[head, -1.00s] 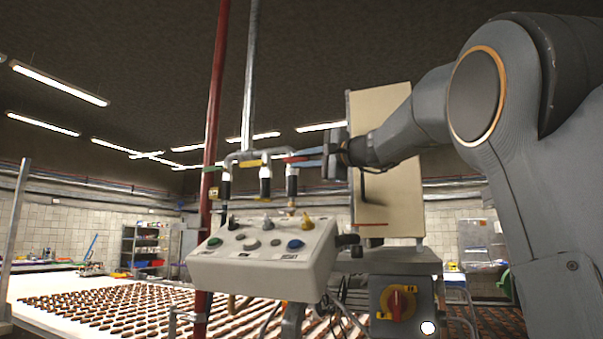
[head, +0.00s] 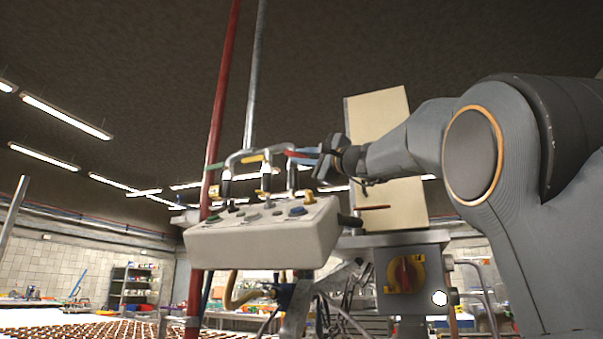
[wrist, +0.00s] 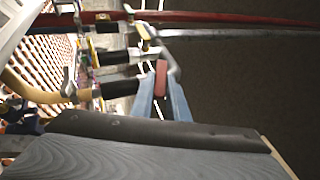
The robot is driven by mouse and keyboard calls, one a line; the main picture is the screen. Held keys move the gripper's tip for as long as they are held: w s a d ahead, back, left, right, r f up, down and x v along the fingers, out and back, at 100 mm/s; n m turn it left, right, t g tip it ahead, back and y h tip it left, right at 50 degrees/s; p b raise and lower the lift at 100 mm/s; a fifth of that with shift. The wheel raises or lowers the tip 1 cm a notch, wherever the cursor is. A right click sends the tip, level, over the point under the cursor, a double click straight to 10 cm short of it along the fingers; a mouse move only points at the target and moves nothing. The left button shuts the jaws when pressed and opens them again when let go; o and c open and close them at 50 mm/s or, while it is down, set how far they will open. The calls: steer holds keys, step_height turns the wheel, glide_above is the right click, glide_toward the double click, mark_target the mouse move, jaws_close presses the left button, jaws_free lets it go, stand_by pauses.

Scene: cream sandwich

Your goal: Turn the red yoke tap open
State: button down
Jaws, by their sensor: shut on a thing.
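The red yoke tap (head: 296,153) is the rightmost of a row of taps on the pipe above the control box. Only part of its red handle shows in the head view. In the wrist view its red handle (wrist: 161,78) lies between my two blue fingertips. My gripper (head: 308,157) comes in from the right and is shut on this handle; its fingers also show in the wrist view (wrist: 161,88). The fingers partly hide the handle.
A yellow-handled tap (head: 253,158) and a green-handled tap (head: 215,166) stand close to the left. The control box (head: 262,238) with knobs and buttons is just below. A beige panel (head: 384,125) stands behind my wrist. A red pipe (head: 222,100) rises at the left.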

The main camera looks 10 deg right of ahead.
steer(key=shift+w+a+f+m+t+b, duration=0.1)
steer(key=shift+f+m+t+b, duration=0.2)
steer(key=shift+b, duration=0.75)
steer(key=shift+m+t+b, duration=0.1)
steer(key=shift+t+b, duration=0.3)
steer(key=shift+b, duration=0.65)
steer(key=c, duration=1.7)
jaws_free()
steer(key=shift+s+f, duration=0.1)
steer(key=shift+s, duration=0.15)
steer(key=s+d+b, duration=0.1)
steer(key=s+d, duration=0.1)
steer(key=s, duration=0.1)
steer(key=s+d, duration=0.2)
steer(key=s, duration=0.2)
steer(key=s+d+b, duration=0.1)
steer(key=s+d, duration=0.1)
steer(key=s, duration=0.2)
steer(key=shift+d+f+b, duration=0.1)
steer(key=shift+f+b, duration=0.05)
steer(key=shift+b, duration=0.2)
